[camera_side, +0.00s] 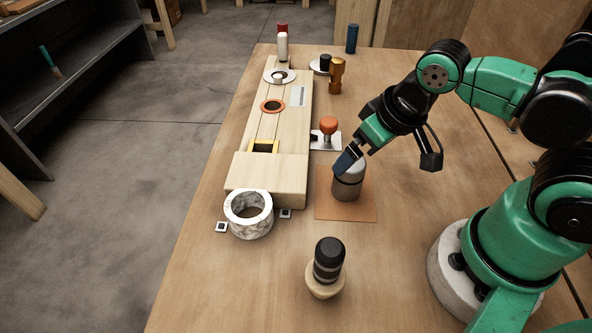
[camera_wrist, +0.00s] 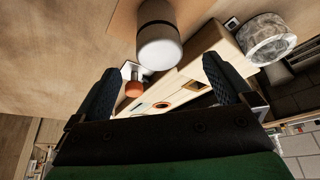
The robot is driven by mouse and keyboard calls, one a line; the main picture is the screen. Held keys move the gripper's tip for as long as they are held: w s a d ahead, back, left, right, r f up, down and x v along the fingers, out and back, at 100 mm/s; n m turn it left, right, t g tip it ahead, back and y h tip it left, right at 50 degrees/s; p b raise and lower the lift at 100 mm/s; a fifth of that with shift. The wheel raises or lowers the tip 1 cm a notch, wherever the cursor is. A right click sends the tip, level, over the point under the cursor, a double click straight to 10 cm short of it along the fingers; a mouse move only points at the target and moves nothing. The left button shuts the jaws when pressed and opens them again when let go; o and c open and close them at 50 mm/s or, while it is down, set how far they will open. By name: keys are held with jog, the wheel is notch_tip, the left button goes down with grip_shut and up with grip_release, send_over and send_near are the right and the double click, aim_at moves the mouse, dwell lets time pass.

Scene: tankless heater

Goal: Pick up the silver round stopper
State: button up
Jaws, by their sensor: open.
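The silver round stopper (camera_side: 348,187) is a short grey cylinder with a dark band. It stands upright on an orange-brown mat (camera_side: 345,210) right of the wooden block. My gripper (camera_side: 345,161) is at the stopper's top, and a dark blue finger covers part of its upper side. In the wrist view the stopper (camera_wrist: 159,45) shows its pale rounded end just beyond and between the two fingertips. My gripper (camera_wrist: 161,66) is open there, with a wide gap and nothing held between the fingers. Whether a finger touches the stopper cannot be told.
The long wooden block (camera_side: 268,178) lies close to the left. An orange-knobbed piece (camera_side: 328,126) stands just behind the stopper. A white marbled ring (camera_side: 249,222) and a black-topped piece (camera_side: 328,262) are nearer the front. The table right of the mat is clear.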

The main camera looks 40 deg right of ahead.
aim_at(348, 177)
jog(key=shift+x, duration=2.25)
grip_shut()
